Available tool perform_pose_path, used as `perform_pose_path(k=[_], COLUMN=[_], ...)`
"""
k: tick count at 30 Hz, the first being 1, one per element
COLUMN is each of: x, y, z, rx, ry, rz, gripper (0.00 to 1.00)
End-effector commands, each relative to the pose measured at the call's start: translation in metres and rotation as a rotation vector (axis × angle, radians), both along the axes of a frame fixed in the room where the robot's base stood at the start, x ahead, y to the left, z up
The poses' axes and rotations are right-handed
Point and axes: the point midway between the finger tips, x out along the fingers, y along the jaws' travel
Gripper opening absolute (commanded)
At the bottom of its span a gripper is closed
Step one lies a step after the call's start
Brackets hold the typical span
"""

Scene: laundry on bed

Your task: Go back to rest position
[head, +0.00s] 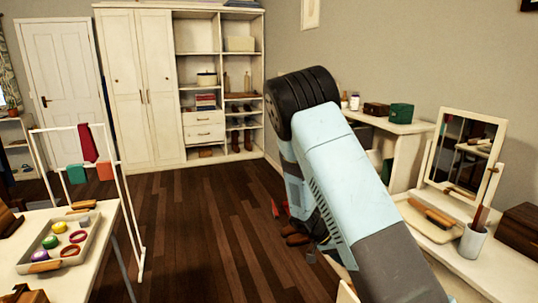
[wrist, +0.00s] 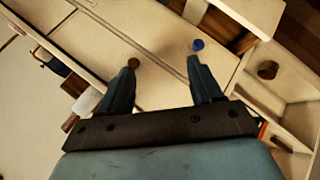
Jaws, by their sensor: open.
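My gripper (wrist: 161,63) is open in the wrist view, with its two dark fingers apart and nothing between them. Beyond the fingertips is a cream panelled surface (wrist: 165,82). A small brown round thing (wrist: 133,62) shows by the left fingertip and a small blue one (wrist: 198,45) by the right fingertip. I cannot tell whether the fingers touch anything. In the head view my arm rises from the lower right to a black joint and bends down behind it. My gripper cannot be made out clearly there.
A white dressing table with a mirror (head: 465,150), a hairbrush tray (head: 428,226) and a cup (head: 472,243) stands close right of my arm. A shelf with a green box (head: 401,113) is behind. A table with a tray (head: 28,262) is at left. The wooden floor (head: 190,225) between is clear.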

Motion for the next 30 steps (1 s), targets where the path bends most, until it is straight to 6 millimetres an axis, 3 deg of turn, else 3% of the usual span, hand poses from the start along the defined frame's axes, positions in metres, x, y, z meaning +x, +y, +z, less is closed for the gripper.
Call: perform_pose_path(k=[17, 30], x=[-0.037, -0.086], y=[0.005, 0.005], z=[0.130, 0.221], rx=[0.355, 0.561], ry=[-0.005, -0.074], rz=[0.084, 0.244], gripper=[0.65, 0.65])
